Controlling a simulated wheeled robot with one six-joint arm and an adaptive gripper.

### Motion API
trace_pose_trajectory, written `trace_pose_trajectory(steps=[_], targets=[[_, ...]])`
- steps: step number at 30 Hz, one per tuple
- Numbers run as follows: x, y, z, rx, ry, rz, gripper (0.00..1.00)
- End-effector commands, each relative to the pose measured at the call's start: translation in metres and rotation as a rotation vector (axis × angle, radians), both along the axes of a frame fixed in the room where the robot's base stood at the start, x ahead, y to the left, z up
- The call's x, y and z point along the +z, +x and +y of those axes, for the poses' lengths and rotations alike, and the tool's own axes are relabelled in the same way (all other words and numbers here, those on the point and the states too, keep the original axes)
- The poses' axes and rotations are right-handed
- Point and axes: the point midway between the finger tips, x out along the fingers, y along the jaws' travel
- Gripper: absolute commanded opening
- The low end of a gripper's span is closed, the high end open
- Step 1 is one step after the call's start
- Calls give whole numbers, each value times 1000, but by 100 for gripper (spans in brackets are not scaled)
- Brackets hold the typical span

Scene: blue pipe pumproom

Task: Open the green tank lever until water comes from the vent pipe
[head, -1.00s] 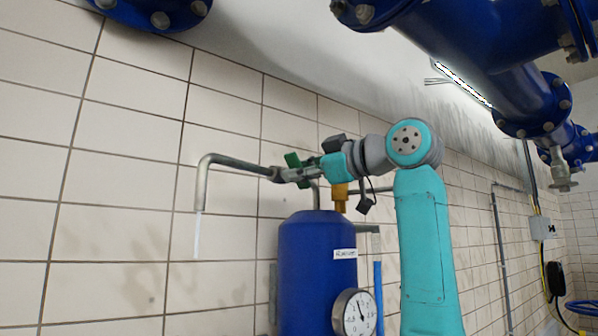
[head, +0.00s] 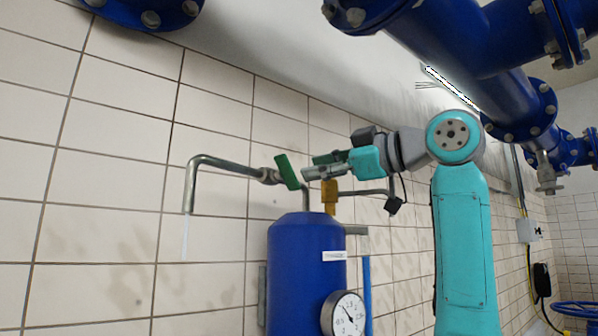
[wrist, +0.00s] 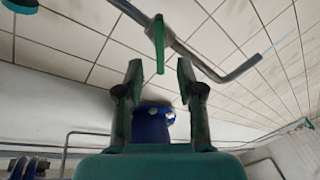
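The green tank lever (head: 287,172) is tilted, on the valve above the blue tank (head: 306,262). The vent pipe (head: 225,164) runs left from the valve and bends down; a thin pale stream of water (head: 185,238) falls from its mouth. My gripper (head: 309,166) is just right of the lever, apart from it. In the wrist view my gripper (wrist: 158,70) has its fingers spread with nothing between them. The lever (wrist: 159,44) shows beyond the fingertips, and the vent pipe (wrist: 205,66) slants right.
A pressure gauge (head: 346,315) sits on the tank's front. A brass fitting (head: 330,196) and a side pipe (head: 365,191) are close under my gripper. Large blue pipes (head: 465,55) cross overhead. The tiled wall (head: 110,150) is behind; the space left of the vent pipe is clear.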

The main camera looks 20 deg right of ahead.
Motion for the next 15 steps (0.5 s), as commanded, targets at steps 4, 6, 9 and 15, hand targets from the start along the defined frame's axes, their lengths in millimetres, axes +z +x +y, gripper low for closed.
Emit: trace_pose_trajectory(steps=[4, 6, 9, 15], targets=[[0, -21, -15, -3, -1, 0, 38], [0, -28, -19, -1, -1, 0, 38], [0, -35, -24, -1, -1, 0, 38], [0, -40, -25, 2, -1, 1, 38]])
